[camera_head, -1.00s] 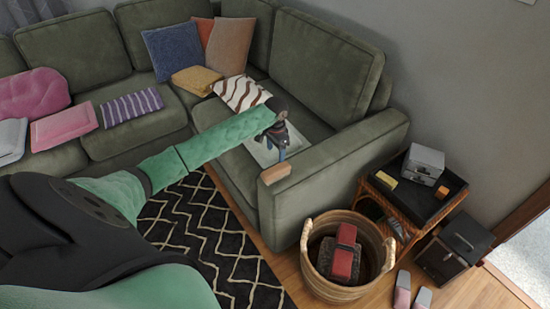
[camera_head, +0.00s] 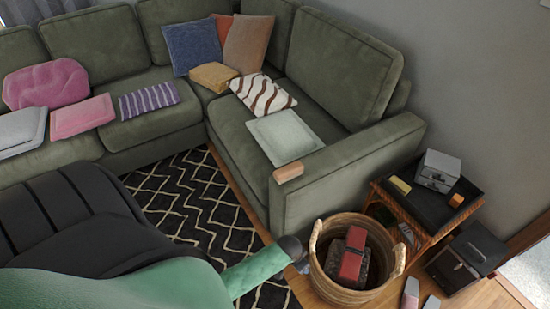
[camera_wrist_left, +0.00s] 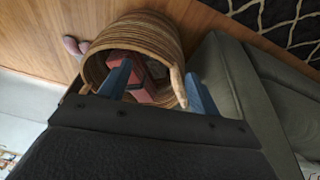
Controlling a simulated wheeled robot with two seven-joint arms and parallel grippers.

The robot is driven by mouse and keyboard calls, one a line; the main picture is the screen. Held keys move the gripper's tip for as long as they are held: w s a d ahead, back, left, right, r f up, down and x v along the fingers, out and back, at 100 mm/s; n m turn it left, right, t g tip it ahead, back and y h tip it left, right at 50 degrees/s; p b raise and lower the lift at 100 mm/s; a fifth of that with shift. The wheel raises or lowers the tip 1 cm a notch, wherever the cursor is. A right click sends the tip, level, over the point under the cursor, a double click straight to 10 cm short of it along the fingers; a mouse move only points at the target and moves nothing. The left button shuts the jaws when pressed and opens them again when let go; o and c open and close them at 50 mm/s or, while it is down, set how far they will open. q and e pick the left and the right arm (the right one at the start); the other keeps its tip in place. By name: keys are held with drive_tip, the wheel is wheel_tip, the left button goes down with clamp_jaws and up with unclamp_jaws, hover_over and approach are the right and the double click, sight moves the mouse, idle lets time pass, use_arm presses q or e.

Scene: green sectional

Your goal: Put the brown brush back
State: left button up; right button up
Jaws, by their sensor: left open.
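A small light-brown block (camera_head: 289,172), which looks like the brown brush, lies on the front end of the sofa's right armrest. No bristles can be made out. My left gripper (camera_head: 302,265) is low at the left side of the woven basket, below and apart from the block. In the left wrist view its two blue fingers (camera_wrist_left: 158,88) are spread with nothing held between them. Behind them is the basket (camera_wrist_left: 130,35) with red items inside. The block does not show in the wrist view. My right gripper is not in view.
The woven basket (camera_head: 330,288) holds red and dark items (camera_head: 352,256). A black tray (camera_head: 440,205) on a wicker stand carries a grey box (camera_head: 438,170) and small blocks. A black box (camera_head: 465,255) and slippers (camera_head: 410,293) are on the floor. A pale square (camera_head: 284,137) lies on the seat.

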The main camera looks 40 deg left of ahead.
use_arm(q)
drive_tip(key=s+d+f, duration=0.1)
drive_tip(key=s+f, duration=0.6)
drive_tip(key=s, duration=0.2)
drive_tip(key=s+d+f+n+g, duration=0.1)
drive_tip(key=s+d+f, duration=0.1)
drive_tip(key=s+f, duration=0.4)
drive_tip(key=s, duration=0.4)
drive_tip(key=shift+s+d+f+y, duration=0.15)
drive_tip(key=shift+s+f+y, duration=0.05)
drive_tip(key=shift+f+y, duration=0.2)
